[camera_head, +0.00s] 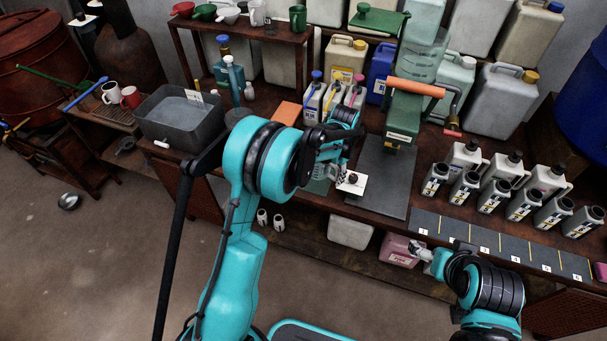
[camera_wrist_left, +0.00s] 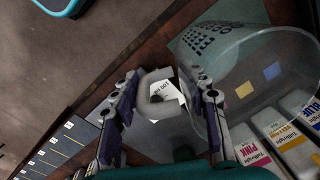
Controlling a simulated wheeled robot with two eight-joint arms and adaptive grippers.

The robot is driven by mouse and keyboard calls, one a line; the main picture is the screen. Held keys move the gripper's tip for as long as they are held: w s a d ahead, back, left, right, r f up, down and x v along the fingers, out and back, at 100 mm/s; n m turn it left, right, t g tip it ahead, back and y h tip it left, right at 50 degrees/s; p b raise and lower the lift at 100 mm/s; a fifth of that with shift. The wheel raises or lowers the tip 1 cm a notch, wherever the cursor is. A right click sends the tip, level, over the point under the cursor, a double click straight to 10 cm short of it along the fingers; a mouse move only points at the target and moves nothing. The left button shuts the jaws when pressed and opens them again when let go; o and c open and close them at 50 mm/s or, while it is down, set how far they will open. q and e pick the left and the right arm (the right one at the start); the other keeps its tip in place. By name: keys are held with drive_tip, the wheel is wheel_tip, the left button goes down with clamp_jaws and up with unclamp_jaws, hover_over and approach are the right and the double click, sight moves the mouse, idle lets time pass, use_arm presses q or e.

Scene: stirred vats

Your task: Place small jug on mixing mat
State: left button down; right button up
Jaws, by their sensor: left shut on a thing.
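The small jug (camera_wrist_left: 255,75) is clear plastic with dark printed marks and a pale handle (camera_wrist_left: 150,95). In the left wrist view it fills the upper right. My left gripper (camera_wrist_left: 165,120) is shut on its handle, with one finger on either side. A grey-green mat (camera_wrist_left: 200,40), which looks like the mixing mat, shows behind the jug; I cannot tell whether the jug touches it. In the head view my left gripper (camera_head: 340,150) is over the bench and the jug is mostly hidden by my arm. The mat shows partly there (camera_head: 318,187). My right gripper (camera_head: 420,250) hangs before the bench front.
Small bottles with blue, yellow and pink caps (camera_head: 332,98) stand just behind the left gripper. A green press with an orange handle (camera_head: 403,115) stands to the right, behind a dark mat (camera_head: 382,180). Grey bottles (camera_head: 492,197) line the right side. A grey tub (camera_head: 180,118) stands left.

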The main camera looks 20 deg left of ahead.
use_arm(q)
drive_tip(key=w+d+m, duration=0.1)
drive_tip(key=w, duration=0.1)
drive_tip(key=w+d+m, duration=0.1)
drive_tip(key=w, duration=0.1)
drive_tip(key=w+d+m, duration=0.1)
drive_tip(key=w, duration=0.1)
drive_tip(key=shift+d+f+p, duration=0.3)
drive_tip(key=shift+d+p, duration=0.05)
drive_tip(key=shift+w+a+f, duration=0.1)
drive_tip(key=shift+a+f, duration=0.1)
drive_tip(key=shift+f, duration=0.05)
drive_tip(key=a+f+b, duration=0.1)
drive_tip(key=a+f, duration=0.1)
drive_tip(key=a, duration=0.1)
drive_tip(key=s+a+f+b, duration=0.1)
drive_tip(key=a+f, duration=0.1)
drive_tip(key=a, duration=0.2)
drive_tip(key=s+a+f+b, duration=0.1)
drive_tip(key=a+f, duration=0.2)
drive_tip(key=shift+a, duration=0.35)
drive_tip(key=shift+w+f+b, duration=0.1)
drive_tip(key=shift+f+b, duration=0.5)
drive_tip(key=shift+f, duration=1.3)
drive_tip(key=shift+f, duration=0.15)
drive_tip(key=c, duration=0.8)
unclamp_jaws()
